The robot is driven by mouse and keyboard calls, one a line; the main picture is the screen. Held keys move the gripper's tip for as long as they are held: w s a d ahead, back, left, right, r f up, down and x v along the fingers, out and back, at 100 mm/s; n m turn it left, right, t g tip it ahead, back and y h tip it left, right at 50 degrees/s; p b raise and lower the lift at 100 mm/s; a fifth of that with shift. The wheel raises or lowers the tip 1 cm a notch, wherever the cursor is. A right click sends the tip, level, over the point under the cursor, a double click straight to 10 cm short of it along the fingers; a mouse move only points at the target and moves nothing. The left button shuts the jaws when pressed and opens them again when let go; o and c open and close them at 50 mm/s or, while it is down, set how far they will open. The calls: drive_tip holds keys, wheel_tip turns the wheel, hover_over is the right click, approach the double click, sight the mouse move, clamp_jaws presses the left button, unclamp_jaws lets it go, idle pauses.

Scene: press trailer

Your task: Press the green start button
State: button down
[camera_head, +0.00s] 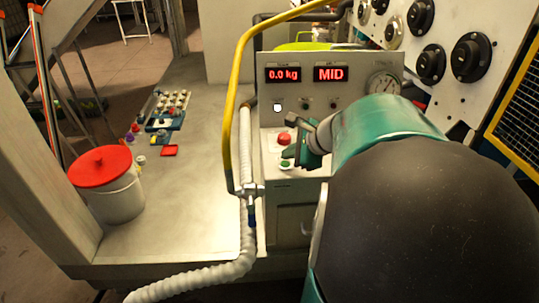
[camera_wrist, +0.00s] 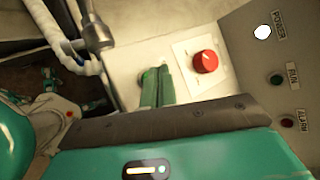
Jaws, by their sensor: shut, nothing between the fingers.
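The green start button (camera_head: 285,163) is on the sloped pale panel of the machine, just below a red button (camera_head: 284,139). My gripper (camera_head: 290,153) reaches in from the right, with its fingertips close above the green button. In the wrist view my gripper (camera_wrist: 157,86) is shut and empty, its green fingers pointing at the panel left of the red button (camera_wrist: 206,61). The fingers cover most or all of the green button there. I cannot tell whether the fingertips touch it.
A white bucket with a red lid (camera_head: 104,167) stands on the bench at left.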

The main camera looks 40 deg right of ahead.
sight(289, 165)
drive_tip(key=shift+f, duration=0.1)
drive_tip(key=shift+f, duration=0.35)
drive_tip(key=shift+f, duration=0.35)
idle(1.0)
drive_tip(key=shift+r, duration=0.8)
drive_tip(key=shift+r, duration=2.5)
